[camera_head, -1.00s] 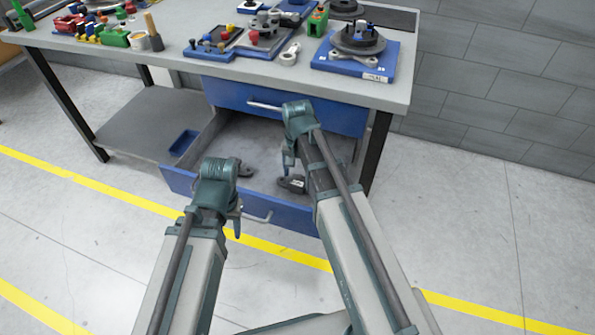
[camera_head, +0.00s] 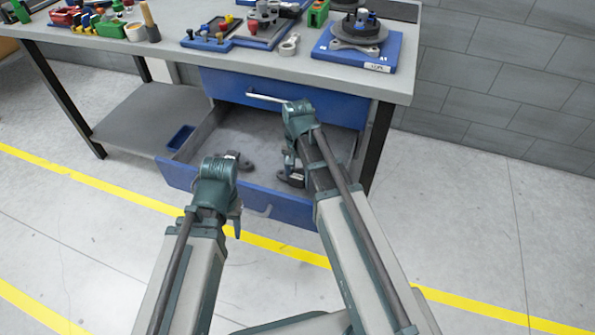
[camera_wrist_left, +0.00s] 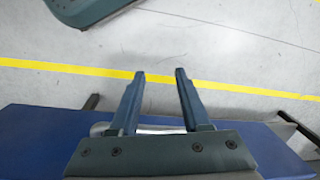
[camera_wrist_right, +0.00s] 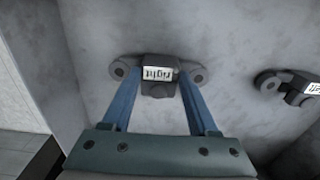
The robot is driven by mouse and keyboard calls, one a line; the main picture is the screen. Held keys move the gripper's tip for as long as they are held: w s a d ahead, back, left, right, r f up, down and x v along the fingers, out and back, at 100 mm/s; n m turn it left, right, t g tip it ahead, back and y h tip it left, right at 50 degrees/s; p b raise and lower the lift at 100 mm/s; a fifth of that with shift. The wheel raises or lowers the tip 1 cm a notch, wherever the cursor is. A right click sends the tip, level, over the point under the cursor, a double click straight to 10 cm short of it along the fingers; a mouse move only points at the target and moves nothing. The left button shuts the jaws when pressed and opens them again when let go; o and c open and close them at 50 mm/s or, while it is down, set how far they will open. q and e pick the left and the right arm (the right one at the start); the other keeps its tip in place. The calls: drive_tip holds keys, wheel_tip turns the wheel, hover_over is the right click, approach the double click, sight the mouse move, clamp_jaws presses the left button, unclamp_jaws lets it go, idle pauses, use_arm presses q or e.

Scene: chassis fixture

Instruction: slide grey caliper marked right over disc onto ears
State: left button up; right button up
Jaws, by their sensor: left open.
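The grey caliper marked right (camera_wrist_right: 160,76) lies on the floor of the open drawer, its label showing in the right wrist view. In the head view this caliper (camera_head: 291,179) is partly covered by my right gripper (camera_head: 290,172). My right gripper (camera_wrist_right: 159,72) is open, with its fingers spread to either side of the caliper's middle block; I cannot tell whether they touch it. The dark disc (camera_head: 347,42) sits on a blue-based fixture (camera_head: 398,50) on the bench top. My left gripper (camera_head: 236,222) is open and empty in front of the drawer; its fingers (camera_wrist_left: 160,74) also show apart in the left wrist view.
A second grey caliper, marked left (camera_wrist_right: 296,88), lies beside it in the drawer (camera_head: 180,175). The drawer walls surround both. A closed blue drawer (camera_head: 330,112) is above. Trays and coloured parts fill the bench's (camera_head: 290,68) left and middle.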

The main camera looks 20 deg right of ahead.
sight(298, 175)
clamp_jaws()
drive_tip(key=shift+r, duration=0.15)
drive_tip(key=shift+r+p, duration=0.9)
drive_tip(key=shift+p, duration=0.15)
drive_tip(key=shift+r+p, duration=1.5)
